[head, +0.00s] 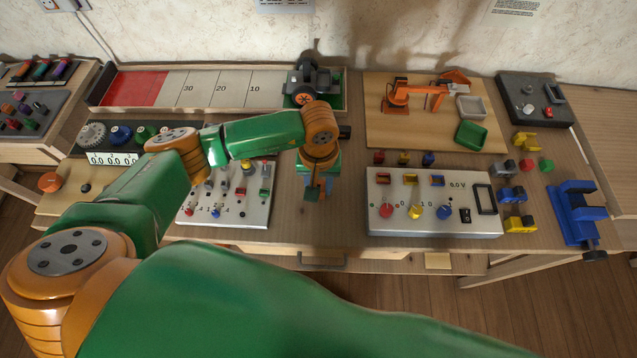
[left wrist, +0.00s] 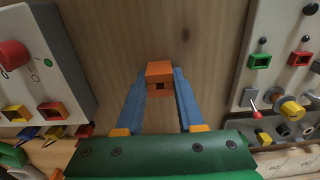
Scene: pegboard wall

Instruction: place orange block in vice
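The orange block (left wrist: 159,75) is between the blue fingertips of my left gripper (left wrist: 162,80) in the left wrist view. Both fingers appear to press on its sides. In the head view my left gripper (head: 317,187) points down over the table's front middle, between the two grey panels; the block is hard to make out there. I cannot tell how high it is above the wood. The blue vice (head: 576,212) stands at the table's right front, far from the gripper, with a dark handle at its front. My right gripper is not in view.
A grey control panel (head: 432,222) with knobs stands between my left gripper and the vice. Small yellow and blue clamp-like pieces (head: 520,224) sit left of the vice. Another panel (head: 228,212) is left of the gripper. A board with an orange toy arm (head: 398,92) lies behind.

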